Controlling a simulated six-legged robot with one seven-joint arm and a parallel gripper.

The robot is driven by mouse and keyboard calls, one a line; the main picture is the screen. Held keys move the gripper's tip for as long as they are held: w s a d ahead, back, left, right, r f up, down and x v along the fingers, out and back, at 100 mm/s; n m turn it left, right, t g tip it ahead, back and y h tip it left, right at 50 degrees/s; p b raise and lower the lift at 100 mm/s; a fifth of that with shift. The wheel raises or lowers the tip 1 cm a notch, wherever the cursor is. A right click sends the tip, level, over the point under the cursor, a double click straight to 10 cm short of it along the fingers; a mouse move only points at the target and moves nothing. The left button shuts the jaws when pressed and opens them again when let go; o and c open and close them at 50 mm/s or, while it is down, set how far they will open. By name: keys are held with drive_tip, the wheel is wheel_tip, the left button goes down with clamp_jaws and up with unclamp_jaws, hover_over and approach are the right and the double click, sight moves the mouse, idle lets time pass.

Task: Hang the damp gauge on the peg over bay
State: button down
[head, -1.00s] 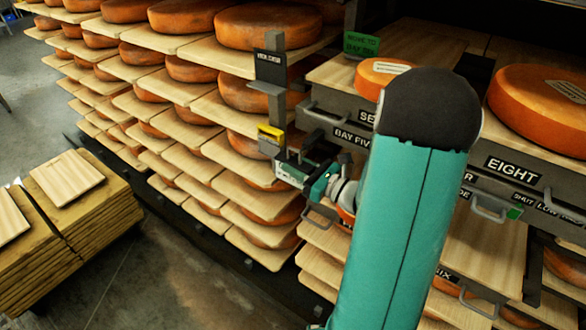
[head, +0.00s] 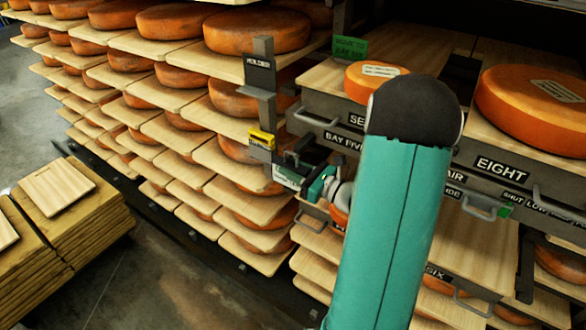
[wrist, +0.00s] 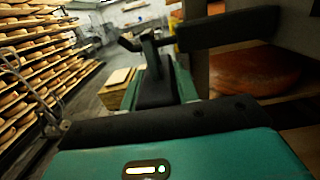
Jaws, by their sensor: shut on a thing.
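My gripper (head: 296,163) is in front of the cheese racks, left of the bay labels, with its dark jaws pointing left. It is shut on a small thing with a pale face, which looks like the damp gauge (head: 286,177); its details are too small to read. A grey upright post (head: 265,100) with a dark name plate stands just beyond the jaws. A yellow block (head: 262,138) with a dark label sits low on this post, up and left of the held thing. I cannot make out the peg clearly. In the wrist view dark gripper parts (wrist: 150,45) show, and the gauge is not clear.
Racks of orange cheese wheels (head: 258,28) on boards fill the back left. Labelled grey drawers with handles (head: 478,208) and a large wheel (head: 535,100) stand at right. Stacked boards (head: 60,225) lie at left; the floor between is clear.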

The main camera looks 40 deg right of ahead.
drive_tip(key=c, duration=1)
unclamp_jaws()
drive_tip(key=shift+o, duration=0.2)
drive_tip(key=v, duration=1.3)
drive_tip(key=shift+s, duration=0.4)
drive_tip(key=shift+d, duration=0.1)
